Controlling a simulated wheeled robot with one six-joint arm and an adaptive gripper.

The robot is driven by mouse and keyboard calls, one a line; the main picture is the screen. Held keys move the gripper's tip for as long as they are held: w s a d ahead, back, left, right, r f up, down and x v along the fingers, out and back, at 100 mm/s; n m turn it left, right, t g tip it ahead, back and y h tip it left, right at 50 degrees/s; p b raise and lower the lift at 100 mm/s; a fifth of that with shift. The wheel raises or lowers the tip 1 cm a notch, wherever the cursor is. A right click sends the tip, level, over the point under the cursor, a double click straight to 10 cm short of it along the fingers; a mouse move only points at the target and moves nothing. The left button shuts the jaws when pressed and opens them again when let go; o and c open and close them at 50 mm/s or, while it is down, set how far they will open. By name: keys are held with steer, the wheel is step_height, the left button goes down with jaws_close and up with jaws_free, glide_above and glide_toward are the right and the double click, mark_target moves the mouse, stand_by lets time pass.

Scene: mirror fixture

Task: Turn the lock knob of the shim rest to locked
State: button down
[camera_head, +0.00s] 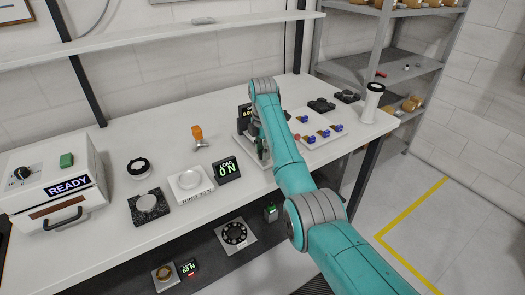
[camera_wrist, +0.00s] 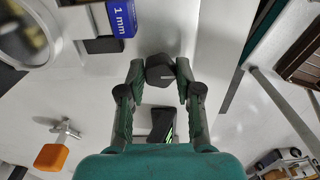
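A dark faceted knob (camera_wrist: 160,72) with a pale line on its face sits in the middle of the wrist view. My gripper (camera_wrist: 160,70) has one fingertip on each side of it, and both appear to touch its sides. I take this knob to be the lock knob; its lock marking is not readable. A blue block marked 1 mm (camera_wrist: 122,17) lies beyond it to the upper left. In the head view my gripper (camera_head: 262,152) is low at the table, and my arm hides the knob and most of the fixture there.
An orange-topped piece (camera_head: 197,132) stands left of my gripper. A tray of blue pieces (camera_head: 310,142) and a white cylinder (camera_head: 372,103) are to the right. A READY box (camera_head: 60,200) is far left.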

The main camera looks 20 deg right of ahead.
steer(key=shift+m, duration=0.4)
steer(key=m, duration=0.3)
steer(key=shift+m, duration=0.4)
steer(key=m, duration=0.4)
steer(key=shift+m, duration=0.3)
steer(key=m, duration=0.8)
steer(key=shift+m, duration=0.3)
steer(key=c, duration=0.8)
jaws_free()
